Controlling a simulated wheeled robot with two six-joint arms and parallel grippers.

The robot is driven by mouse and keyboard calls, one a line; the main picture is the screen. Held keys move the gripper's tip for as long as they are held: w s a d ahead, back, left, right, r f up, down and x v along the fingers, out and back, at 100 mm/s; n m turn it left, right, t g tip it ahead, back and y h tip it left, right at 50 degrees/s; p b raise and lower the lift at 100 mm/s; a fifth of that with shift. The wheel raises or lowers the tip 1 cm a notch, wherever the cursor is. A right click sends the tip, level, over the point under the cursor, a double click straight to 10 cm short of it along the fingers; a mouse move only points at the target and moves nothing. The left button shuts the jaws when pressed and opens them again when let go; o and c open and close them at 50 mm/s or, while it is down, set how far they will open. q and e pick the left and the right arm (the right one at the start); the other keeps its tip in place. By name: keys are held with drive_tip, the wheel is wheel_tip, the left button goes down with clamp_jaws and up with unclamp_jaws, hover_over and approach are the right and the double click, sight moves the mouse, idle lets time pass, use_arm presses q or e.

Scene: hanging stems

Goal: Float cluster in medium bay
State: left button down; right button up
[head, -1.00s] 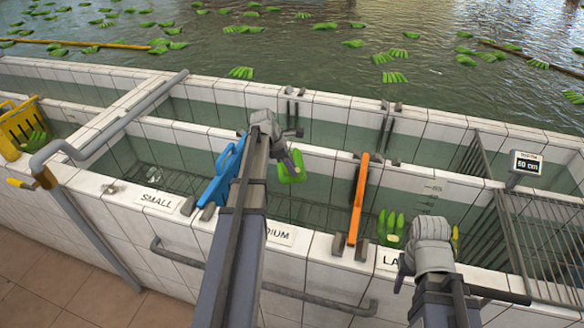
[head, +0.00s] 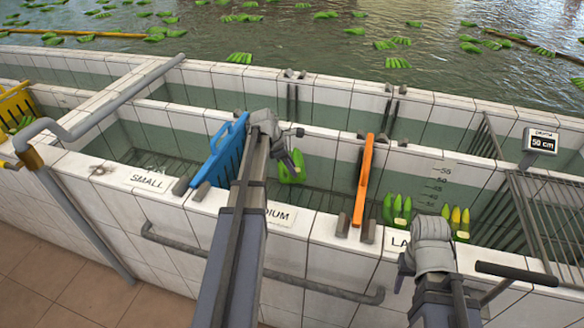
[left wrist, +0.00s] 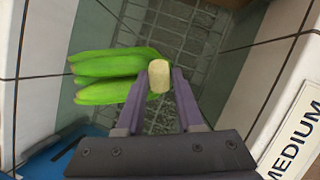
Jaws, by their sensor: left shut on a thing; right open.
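My left gripper (head: 288,158) is over the medium bay, between the blue divider (head: 222,152) and the orange divider (head: 363,180). It is shut on a green banana cluster (head: 291,172), which hangs below the jaws. In the left wrist view the cluster (left wrist: 112,75) shows to the left, with its pale cut stem between the purple fingers (left wrist: 157,92). Whether the cluster touches water, I cannot tell. The MEDIUM label (head: 281,215) is partly hidden by my left arm. My right gripper (head: 405,270) is open and empty in front of the wall at the large bay.
In the large bay are a green cluster (head: 397,209) and a yellowing cluster (head: 456,220). The small bay (head: 150,160) shows no cluster. A 50 cm display (head: 541,142) stands at right. A yellow crate (head: 14,105) is at far left. A grey pipe (head: 110,100) crosses the left side.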

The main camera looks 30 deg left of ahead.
sight(285, 181)
use_arm(q)
wheel_tip(285, 181, down, 11)
drive_tip(key=b, duration=1)
drive_tip(key=shift+r, duration=0.15)
drive_tip(key=shift+f+b, duration=1)
idle(0.4)
drive_tip(key=shift+c, duration=2.3)
unclamp_jaws()
drive_tip(key=shift+r, duration=0.1)
drive_tip(key=p+v, duration=0.7)
drive_tip(key=shift+s+a+r, duration=0.15)
drive_tip(key=shift+r, duration=0.15)
drive_tip(key=shift+r, duration=0.1)
